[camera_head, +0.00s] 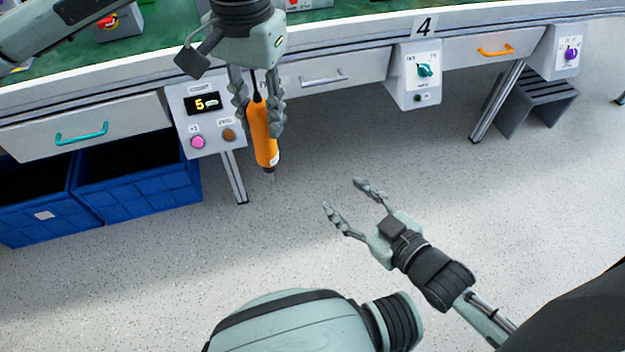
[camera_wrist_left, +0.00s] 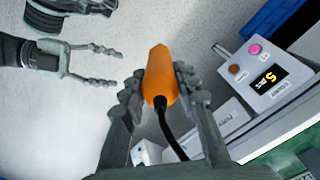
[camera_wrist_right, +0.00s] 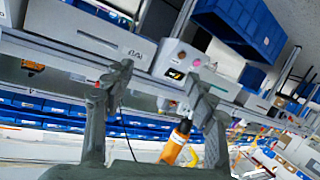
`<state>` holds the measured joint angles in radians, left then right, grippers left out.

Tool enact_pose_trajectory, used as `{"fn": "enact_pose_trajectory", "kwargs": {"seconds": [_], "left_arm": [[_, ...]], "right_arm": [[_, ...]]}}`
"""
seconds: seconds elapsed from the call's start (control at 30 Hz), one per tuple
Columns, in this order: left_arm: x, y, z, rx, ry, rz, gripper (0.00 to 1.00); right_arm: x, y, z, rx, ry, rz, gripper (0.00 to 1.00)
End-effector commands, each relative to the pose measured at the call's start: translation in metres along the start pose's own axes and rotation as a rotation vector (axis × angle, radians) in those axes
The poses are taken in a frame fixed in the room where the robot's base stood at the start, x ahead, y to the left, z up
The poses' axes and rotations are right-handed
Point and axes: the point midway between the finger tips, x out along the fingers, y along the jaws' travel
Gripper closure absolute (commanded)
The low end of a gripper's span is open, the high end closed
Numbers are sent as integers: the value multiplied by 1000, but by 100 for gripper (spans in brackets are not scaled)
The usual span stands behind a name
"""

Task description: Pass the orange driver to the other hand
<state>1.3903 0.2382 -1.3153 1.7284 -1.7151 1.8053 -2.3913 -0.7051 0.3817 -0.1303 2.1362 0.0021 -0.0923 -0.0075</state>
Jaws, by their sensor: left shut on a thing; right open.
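The orange driver (camera_head: 263,134) hangs bit-down in my left gripper (camera_head: 257,108), in front of the workbench. My left gripper is shut on its upper body, and a black cable runs from its top. In the left wrist view the driver (camera_wrist_left: 161,75) sits between the two fingers. My right gripper (camera_head: 348,206) is open and empty, to the right of and below the driver, apart from it. In the right wrist view the driver (camera_wrist_right: 176,143) shows beyond the fingers, near the right one, and is partly hidden.
The workbench edge (camera_head: 340,47) runs across the back, with drawers and a control box (camera_head: 207,118) behind the driver. Blue crates (camera_head: 135,180) stand under the bench at left. A grey step stool (camera_head: 535,100) is at the right. The floor around my right gripper is clear.

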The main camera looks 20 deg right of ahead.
Motion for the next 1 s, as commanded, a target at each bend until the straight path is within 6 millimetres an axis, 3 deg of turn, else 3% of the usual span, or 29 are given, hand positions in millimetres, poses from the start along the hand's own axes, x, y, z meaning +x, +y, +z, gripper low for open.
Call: {"fn": "enact_pose_trajectory", "kwargs": {"seconds": [0.03,0.1,0.3,0.43,0.57,1.0], "left_arm": [[-1,0,0,0,2,0,100],[-1,0,0,0,2,0,100],[-1,0,0,0,2,0,100],[-1,0,0,0,2,0,100],[-1,0,0,0,2,0,100],[-1,0,0,0,2,0,100]], "right_arm": [[-7,-9,-27,12,62,-23,44],[-17,-22,-60,38,139,-54,44],[-43,-52,-126,134,267,-128,44],[-51,-61,-144,174,298,-152,44],[-48,-63,-152,187,309,-158,44],[25,-72,-176,186,310,-156,44]]}}
